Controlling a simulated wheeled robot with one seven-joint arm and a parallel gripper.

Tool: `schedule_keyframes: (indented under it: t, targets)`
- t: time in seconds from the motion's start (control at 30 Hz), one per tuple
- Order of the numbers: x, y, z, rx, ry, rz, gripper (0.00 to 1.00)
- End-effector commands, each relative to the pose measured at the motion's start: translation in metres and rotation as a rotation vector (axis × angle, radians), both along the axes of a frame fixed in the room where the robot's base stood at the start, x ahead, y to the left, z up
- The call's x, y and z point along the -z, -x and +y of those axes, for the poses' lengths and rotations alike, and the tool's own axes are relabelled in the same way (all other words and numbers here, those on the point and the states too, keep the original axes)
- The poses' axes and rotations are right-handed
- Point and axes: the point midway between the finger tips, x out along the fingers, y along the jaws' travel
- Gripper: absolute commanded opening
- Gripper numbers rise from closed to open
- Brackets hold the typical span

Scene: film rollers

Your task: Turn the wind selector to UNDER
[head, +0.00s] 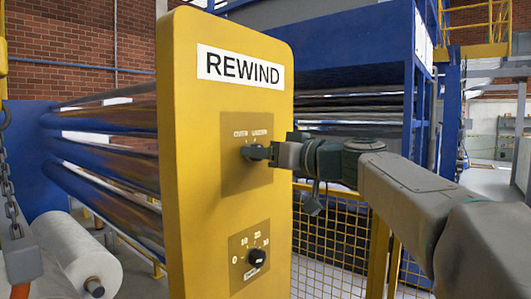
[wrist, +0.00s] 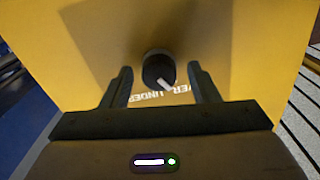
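The wind selector (head: 248,153) is a small dark knob on the yellow REWIND panel (head: 190,120), under the words OVER and UNDER. In the wrist view the selector (wrist: 157,66) is a round black knob with a pale pointer slanting to the lower right. The lettering there looks upside down, and the pointer seems to lean to the OVER side. My gripper (head: 266,153) faces the panel at the knob. In the wrist view my gripper (wrist: 159,72) is open, one finger on each side of the knob, with gaps visible. Part of the lettering is hidden by the gripper.
A lower dial (head: 257,256) with a number scale sits on the same panel. Shiny rollers (head: 110,160) and a white film roll (head: 75,255) are at the left. A yellow mesh fence (head: 335,235) stands behind my arm.

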Motion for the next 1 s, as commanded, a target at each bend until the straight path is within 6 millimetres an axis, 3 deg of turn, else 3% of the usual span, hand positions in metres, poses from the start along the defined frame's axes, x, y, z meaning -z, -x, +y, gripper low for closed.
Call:
schedule_keyframes:
  t: [0.03,0.13,0.17,0.57,1.0]
  targets:
    - [0.0001,0.0001,-0.0001,0.0,0.0,0.0,0.42]
    - [0.0001,0.0002,0.0,0.0,0.0,0.0,0.14]
    - [0.0001,0.0002,0.0,0.0,0.0,0.0,0.11]
    - [0.0015,0.0002,-0.0004,0.0,-0.036,0.047,0.11]
    - [0.0024,-0.0002,-0.0007,0.0,-0.248,0.318,0.11]
